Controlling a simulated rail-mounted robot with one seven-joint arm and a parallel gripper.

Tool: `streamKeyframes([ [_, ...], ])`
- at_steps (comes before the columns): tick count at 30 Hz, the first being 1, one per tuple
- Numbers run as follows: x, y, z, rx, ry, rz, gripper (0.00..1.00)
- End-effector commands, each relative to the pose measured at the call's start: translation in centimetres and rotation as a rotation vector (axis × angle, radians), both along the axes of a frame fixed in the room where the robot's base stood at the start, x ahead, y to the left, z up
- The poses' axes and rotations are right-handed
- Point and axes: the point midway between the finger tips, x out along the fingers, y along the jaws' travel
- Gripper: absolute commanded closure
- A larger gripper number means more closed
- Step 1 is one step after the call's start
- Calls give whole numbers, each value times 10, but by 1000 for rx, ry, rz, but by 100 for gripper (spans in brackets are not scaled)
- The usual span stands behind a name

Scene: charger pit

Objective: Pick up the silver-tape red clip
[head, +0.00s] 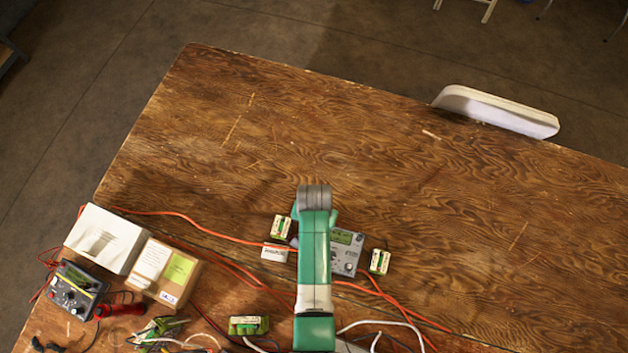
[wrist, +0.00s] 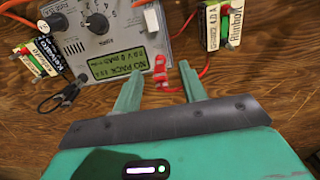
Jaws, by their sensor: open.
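A red clip (wrist: 160,70) lies at the near edge of the grey charger (wrist: 105,30) in the wrist view. My gripper (wrist: 160,67) is open, with one green finger to each side of the red clip in the picture. I cannot tell how high the fingers are above it. A black clip (wrist: 62,93) lies to the left. In the head view my arm covers part of the charger (head: 345,262), and the red clip cannot be made out.
Battery packs stand left (wrist: 38,62) and right (wrist: 214,22) of the charger. A red wire runs by the right finger. In the head view a white box (head: 105,238), a cardboard box (head: 165,272) and a meter (head: 75,288) stand left. The table's (head: 300,120) far part is clear.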

Motion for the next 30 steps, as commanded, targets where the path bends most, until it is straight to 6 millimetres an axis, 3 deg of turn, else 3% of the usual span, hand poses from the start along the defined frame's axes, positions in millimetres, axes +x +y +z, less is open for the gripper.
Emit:
streamKeyframes([
  [8, 0, 0, -8, 0, -1, 0, 58],
  [15, 0, 0, -8, 0, -1, 0, 97],
  [25, 1, 0, -5, 0, -2, 0, 97],
  [30, 1, 0, 11, 0, -3, 0, 97],
])
